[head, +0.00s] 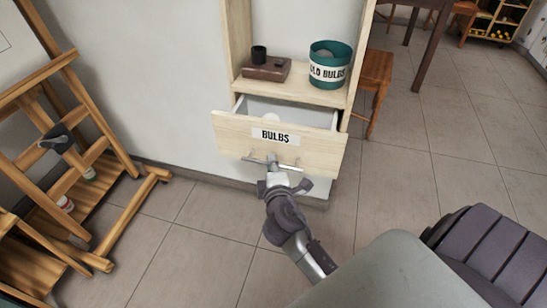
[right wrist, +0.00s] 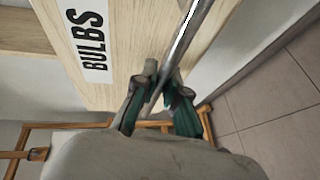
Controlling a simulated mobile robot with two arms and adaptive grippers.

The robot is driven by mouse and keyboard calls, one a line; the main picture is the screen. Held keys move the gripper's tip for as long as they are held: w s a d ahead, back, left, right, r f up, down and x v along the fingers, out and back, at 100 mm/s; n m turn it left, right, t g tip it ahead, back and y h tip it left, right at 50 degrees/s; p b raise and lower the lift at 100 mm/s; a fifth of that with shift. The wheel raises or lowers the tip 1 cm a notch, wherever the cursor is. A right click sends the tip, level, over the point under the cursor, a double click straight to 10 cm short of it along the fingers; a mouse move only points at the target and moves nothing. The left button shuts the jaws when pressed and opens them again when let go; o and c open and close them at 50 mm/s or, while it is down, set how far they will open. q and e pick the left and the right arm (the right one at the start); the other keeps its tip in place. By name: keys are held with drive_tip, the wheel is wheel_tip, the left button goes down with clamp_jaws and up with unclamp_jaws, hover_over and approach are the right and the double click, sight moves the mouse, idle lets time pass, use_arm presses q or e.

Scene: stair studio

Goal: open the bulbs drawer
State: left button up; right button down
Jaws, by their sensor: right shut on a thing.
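The bulbs drawer (head: 230,133) is a pale wood drawer with a white "BULBS" label (head: 275,137). It stands partly pulled out of its shelf unit, and a pale round thing (head: 271,119) shows inside. A metal bar handle (head: 290,167) runs across the lower part of its front. My right gripper (head: 273,163) is shut on the handle. In the right wrist view the gripper's fingers (right wrist: 155,92) close around the bar (right wrist: 187,37), beside the drawer front. My left gripper is not in view.
On the shelf above the drawer stand a teal "OLD BULBS" bucket (head: 331,52) and a brown box (head: 265,70) with a dark cup. A wooden easel (head: 60,150) stands at left, a wooden stool (head: 376,72) at right. The tiled floor (head: 190,235) in front is clear.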

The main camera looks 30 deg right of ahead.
drive_tip(key=shift+s+a, duration=0.75)
drive_tip(key=shift+a, duration=0.15)
drive_tip(key=c, duration=1.2)
unclamp_jaws()
drive_tip(key=v, duration=0.7)
drive_tip(key=shift+s, duration=0.25)
